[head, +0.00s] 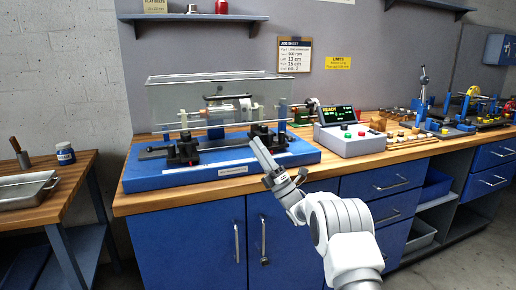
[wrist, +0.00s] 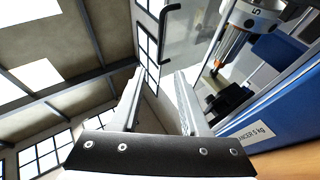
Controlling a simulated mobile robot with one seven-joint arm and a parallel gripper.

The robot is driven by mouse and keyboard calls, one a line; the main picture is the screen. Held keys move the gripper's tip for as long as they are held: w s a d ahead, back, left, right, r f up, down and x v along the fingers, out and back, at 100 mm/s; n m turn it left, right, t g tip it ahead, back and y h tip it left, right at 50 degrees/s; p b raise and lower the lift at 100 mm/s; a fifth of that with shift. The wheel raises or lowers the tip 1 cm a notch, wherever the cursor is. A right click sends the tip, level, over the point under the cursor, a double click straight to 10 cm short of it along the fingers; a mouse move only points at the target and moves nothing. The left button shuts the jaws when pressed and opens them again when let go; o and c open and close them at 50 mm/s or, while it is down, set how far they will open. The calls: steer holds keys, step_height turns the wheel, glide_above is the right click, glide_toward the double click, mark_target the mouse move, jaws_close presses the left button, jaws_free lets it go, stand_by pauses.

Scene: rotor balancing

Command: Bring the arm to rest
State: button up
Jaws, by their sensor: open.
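My arm (head: 345,235) reaches up from the lower right in the head view, in front of the workbench. My gripper (head: 262,155) is at its end, in front of the blue balancing machine (head: 150,184), tilted up and to the left. In the wrist view my gripper (wrist: 158,92) shows two fingers set apart with nothing between them. Ceiling and windows show past the fingers. The blue machine (wrist: 293,95) is at the right of the wrist view. I cannot tell the exact gap between gripper and machine.
A clear cover (head: 200,98) stands over the machine. A control box (head: 350,141) reading READY sits to its right on the wooden bench top (head: 135,203). Small parts and blue fixtures (head: 440,125) fill the bench farther right. A side table (head: 50,210) with a metal tray stands at the left.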

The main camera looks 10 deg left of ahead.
stand_by(0.3)
steer(key=d+r+m+t+h, duration=0.6)
steer(key=d+r+m+h, duration=0.55)
steer(key=m+h, duration=0.7)
steer(key=s+d+f+m+g+h, duration=0.1)
steer(key=s+d+m+g+h, duration=0.2)
steer(key=s, duration=0.4)
steer(key=s+d+f+m+g+h, duration=0.1)
steer(key=s+d+m+h, duration=0.1)
steer(key=s+d+m, duration=0.3)
steer(key=s+d+f+m+g+p, duration=0.1)
steer(key=s+f+m+g, duration=0.3)
steer(key=s, duration=0.8)
steer(key=s+d+f+m+g+h, duration=0.1)
steer(key=s+f+m+g, duration=0.15)
steer(key=s+f, duration=0.6)
steer(key=s+f+m+g+p, duration=0.1)
steer(key=s+f+m+g, duration=0.15)
steer(key=s, duration=1.15)
step_height(320, 180, up, 24)
steer(key=p, duration=2.2)
steer(key=shift+w+d+f+m+g, duration=0.15)
steer(key=shift+w+f+m+g, duration=0.1)
steer(key=shift+m+g, duration=0.1)
